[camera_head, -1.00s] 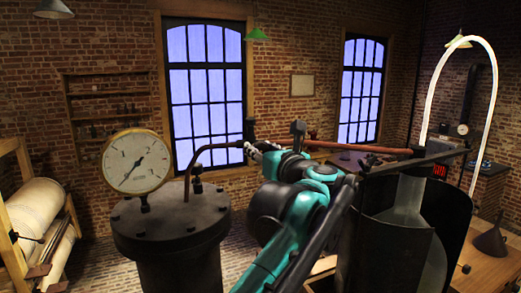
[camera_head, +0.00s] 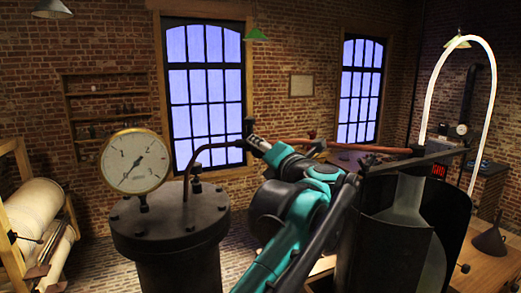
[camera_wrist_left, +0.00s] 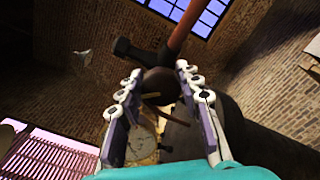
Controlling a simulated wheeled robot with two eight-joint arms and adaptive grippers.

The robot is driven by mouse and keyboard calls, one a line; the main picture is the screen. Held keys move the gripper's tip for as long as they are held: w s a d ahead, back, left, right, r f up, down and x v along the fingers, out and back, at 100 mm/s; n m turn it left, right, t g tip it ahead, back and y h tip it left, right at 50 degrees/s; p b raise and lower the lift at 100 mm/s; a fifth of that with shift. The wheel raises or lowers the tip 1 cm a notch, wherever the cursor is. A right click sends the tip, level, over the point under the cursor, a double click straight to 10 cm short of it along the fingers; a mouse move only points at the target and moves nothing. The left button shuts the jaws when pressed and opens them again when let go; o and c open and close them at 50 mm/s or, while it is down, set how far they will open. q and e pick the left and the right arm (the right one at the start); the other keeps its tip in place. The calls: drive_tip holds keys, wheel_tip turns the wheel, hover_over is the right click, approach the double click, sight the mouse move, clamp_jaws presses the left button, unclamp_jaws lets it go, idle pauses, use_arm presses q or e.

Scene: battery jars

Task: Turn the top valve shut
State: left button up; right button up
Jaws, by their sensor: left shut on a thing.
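The top valve (camera_head: 249,128) is a dark fitting where the bent pipe from the iron vessel meets a reddish pipe. My left gripper (camera_head: 257,143) is at the valve, its arm reaching up from the bottom centre. In the left wrist view, the fingers of my left gripper (camera_wrist_left: 161,92) stand on both sides of the valve's dark rounded part (camera_wrist_left: 160,82) and are shut on it. A dark knobbed stub (camera_wrist_left: 130,48) sticks out beyond the fingers. How far the valve is turned cannot be told. My right gripper is not in view.
The iron vessel (camera_head: 170,222) with a round gauge (camera_head: 135,162) stands left of my arm. The reddish pipe (camera_head: 360,148) runs right to a dark open cylinder (camera_head: 385,245) holding a glass jar (camera_head: 408,200). A bright curved tube (camera_head: 462,40) arches above it.

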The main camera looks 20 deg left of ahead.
use_arm(q)
drive_tip(key=m, duration=0.3)
drive_tip(key=shift+m, duration=0.3)
drive_tip(key=shift+f+m, duration=0.1)
drive_tip(key=shift+m, duration=1.9)
drive_tip(key=o, duration=1.1)
drive_tip(key=shift+w, duration=0.1)
drive_tip(key=shift+o, duration=0.2)
drive_tip(key=shift+d, duration=0.1)
drive_tip(key=v, duration=1.2)
